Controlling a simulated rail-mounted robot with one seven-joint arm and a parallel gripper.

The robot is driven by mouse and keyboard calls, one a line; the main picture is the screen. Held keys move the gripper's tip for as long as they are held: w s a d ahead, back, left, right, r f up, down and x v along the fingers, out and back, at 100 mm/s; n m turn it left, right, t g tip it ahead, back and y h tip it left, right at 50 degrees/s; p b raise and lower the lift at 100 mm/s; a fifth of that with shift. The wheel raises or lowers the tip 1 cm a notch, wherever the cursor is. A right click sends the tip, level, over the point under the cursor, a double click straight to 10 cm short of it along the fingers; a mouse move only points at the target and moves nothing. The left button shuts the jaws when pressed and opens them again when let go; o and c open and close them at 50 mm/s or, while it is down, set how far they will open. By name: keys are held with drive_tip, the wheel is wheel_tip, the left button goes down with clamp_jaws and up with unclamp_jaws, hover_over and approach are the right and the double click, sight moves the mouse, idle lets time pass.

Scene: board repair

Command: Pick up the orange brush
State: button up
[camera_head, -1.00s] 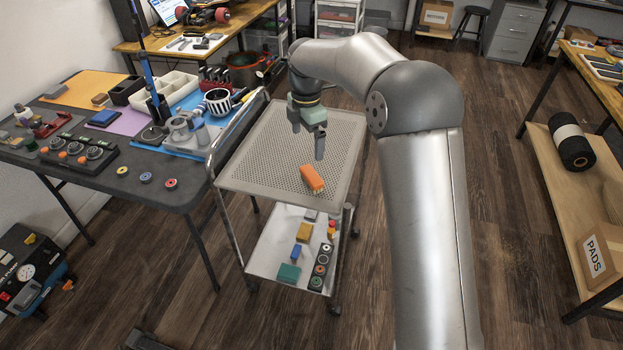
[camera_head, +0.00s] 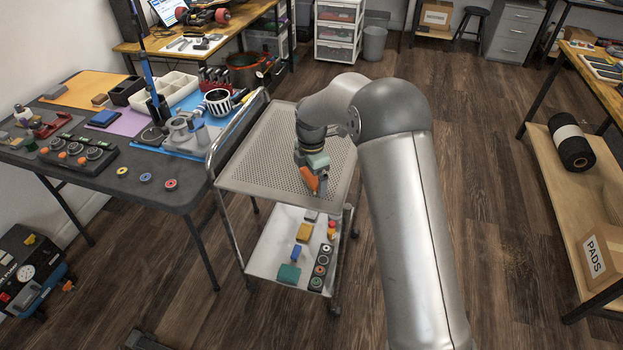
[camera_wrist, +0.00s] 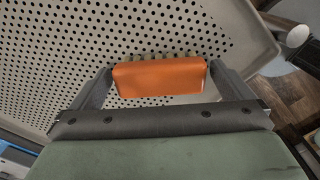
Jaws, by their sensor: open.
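The orange brush (camera_head: 308,178) lies on the perforated top shelf of the metal cart (camera_head: 258,140), near its front right part. In the wrist view the orange brush (camera_wrist: 160,77) sits between the two dark fingers of my gripper (camera_wrist: 157,88). The fingers stand at its two ends, with a small gap visible on the left. My gripper (camera_head: 315,186) is open and low over the cart top, and it hides part of the brush in the head view.
The cart's lower shelf (camera_head: 262,255) holds several blocks and round parts. A dark workbench (camera_head: 100,170) full of tools stands to the left. The rest of the cart top is clear. A raised rim edges the cart top.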

drive_tip(key=c, duration=1)
drive_tip(key=shift+r, duration=0.55)
wheel_tip(320, 180, up, 3)
drive_tip(key=shift+s+d+f, duration=0.1)
drive_tip(key=shift+f, duration=0.1)
drive_tip(key=s+d+r+b, duration=0.1)
drive_tip(key=s+d+r, duration=0.3)
drive_tip(key=s+r, duration=0.5)
drive_tip(key=s, duration=0.4)
drive_tip(key=shift+d+r, duration=0.15)
drive_tip(key=shift+d, duration=0.25)
